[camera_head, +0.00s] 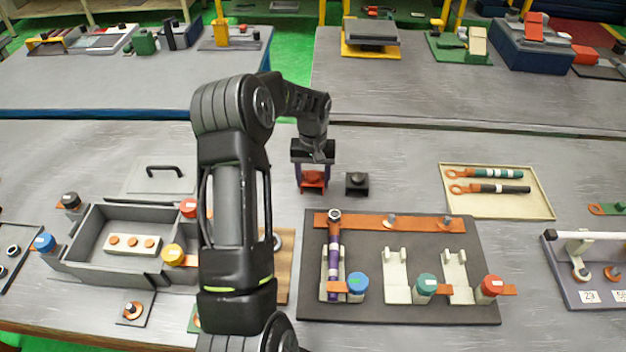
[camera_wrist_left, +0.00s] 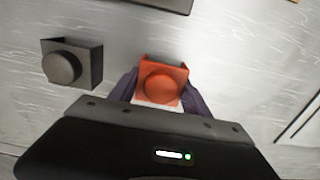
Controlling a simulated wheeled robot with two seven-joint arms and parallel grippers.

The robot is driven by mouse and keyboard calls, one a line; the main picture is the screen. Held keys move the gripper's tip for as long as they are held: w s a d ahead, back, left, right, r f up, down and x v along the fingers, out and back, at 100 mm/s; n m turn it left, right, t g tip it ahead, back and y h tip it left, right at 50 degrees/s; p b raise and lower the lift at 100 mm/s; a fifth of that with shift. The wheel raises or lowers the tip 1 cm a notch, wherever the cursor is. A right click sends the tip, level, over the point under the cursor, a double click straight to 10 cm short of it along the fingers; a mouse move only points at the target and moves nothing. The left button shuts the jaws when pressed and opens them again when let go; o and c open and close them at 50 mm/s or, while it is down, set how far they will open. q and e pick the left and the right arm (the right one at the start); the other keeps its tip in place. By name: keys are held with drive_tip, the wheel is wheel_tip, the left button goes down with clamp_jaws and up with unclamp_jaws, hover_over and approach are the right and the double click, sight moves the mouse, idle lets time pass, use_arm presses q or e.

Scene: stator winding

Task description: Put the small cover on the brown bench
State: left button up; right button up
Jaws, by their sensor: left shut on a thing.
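A small orange-red cover (camera_head: 313,180) with a round knob stands at the table's middle. It also shows in the left wrist view (camera_wrist_left: 162,84). My left gripper (camera_head: 312,186) points down from above, shut on it, with one dark finger on each side. I cannot tell whether the cover touches the table. A similar dark cover (camera_head: 357,184) stands apart just to its right, and in the left wrist view (camera_wrist_left: 72,65) it is at the left. A brown wooden piece (camera_head: 284,268), perhaps the brown bench, is mostly hidden behind my left arm. My right gripper is not in view.
A dark board (camera_head: 400,312) with white holders and coloured caps lies at the front. A grey box (camera_head: 110,270) and a handled lid (camera_head: 150,182) lie left. A cream tray (camera_head: 480,208) with two tools lies right. The table behind the gripper is clear.

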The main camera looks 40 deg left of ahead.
sight(313, 173)
use_arm(q)
drive_tip(key=shift+f, duration=0.2)
drive_tip(key=o, duration=1.3)
drive_tip(key=shift+r, duration=0.1)
drive_tip(key=shift+o, duration=0.2)
drive_tip(key=shift+r, duration=0.1)
drive_tip(key=shift+r, duration=0.25)
wheel_tip(313, 173, up, 2)
drive_tip(key=shift+r+p, duration=0.25)
drive_tip(key=shift+p, duration=0.55)
wheel_tip(313, 173, up, 9)
drive_tip(key=shift+r, duration=0.1)
